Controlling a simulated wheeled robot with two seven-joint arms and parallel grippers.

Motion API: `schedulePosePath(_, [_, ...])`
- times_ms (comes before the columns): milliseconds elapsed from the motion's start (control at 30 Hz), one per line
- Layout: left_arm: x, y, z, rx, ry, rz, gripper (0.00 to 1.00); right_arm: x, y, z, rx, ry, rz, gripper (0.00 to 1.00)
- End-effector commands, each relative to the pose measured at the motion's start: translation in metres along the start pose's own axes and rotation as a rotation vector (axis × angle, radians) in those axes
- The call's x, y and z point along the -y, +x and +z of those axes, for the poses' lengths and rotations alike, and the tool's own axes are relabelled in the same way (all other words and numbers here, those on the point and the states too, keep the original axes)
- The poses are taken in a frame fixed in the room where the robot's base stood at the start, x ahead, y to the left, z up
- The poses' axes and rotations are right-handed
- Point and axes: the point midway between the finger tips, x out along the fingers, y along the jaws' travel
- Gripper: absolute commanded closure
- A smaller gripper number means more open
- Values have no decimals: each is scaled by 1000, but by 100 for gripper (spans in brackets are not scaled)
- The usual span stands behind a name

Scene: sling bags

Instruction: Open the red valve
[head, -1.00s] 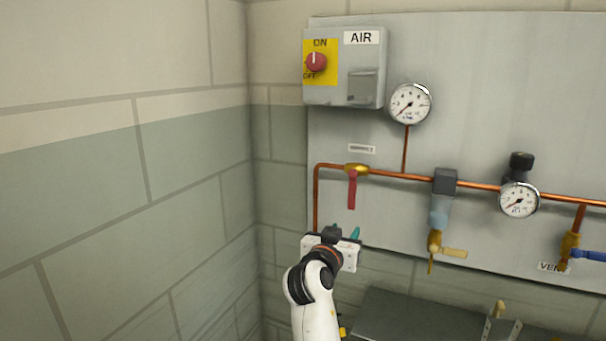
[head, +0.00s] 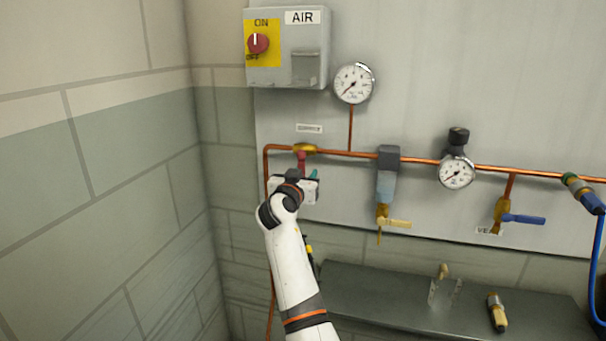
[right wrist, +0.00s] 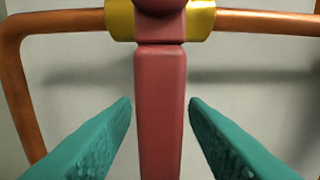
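The red valve handle (head: 301,160) hangs straight down from a brass body (head: 305,149) on the copper pipe. In the right wrist view the red handle (right wrist: 160,105) runs vertically up the middle below the brass fitting (right wrist: 200,20). My right gripper (head: 304,172) is at the handle, and its body hides the handle's lower part in the head view. In the right wrist view its teal fingers (right wrist: 160,104) are open, one on each side of the handle, with a gap visible on both sides. My left gripper is not in view.
The copper pipe (head: 345,152) runs across the grey panel (head: 410,60). A pressure gauge (head: 354,83) and a grey box with a red knob (head: 290,48) are above. A yellow-handled valve (head: 393,222) is to the right, a dark shelf (head: 400,300) below.

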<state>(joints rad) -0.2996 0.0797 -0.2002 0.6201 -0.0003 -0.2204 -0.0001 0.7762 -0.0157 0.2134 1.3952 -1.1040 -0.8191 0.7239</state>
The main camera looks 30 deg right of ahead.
Motion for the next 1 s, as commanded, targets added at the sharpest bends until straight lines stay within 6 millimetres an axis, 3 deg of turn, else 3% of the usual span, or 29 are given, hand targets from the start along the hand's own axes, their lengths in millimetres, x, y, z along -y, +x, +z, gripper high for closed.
schedulePosePath(267, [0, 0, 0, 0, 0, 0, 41, 0, 2, 0, 0, 0, 0, 60])
schedulePosePath(533, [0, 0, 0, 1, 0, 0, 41, 0, 2, 0, 0, 0, 0, 100])
schedulePosePath(1000, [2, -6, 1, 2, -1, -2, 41, 10, 11, 1, 0, -56, -1, 100])
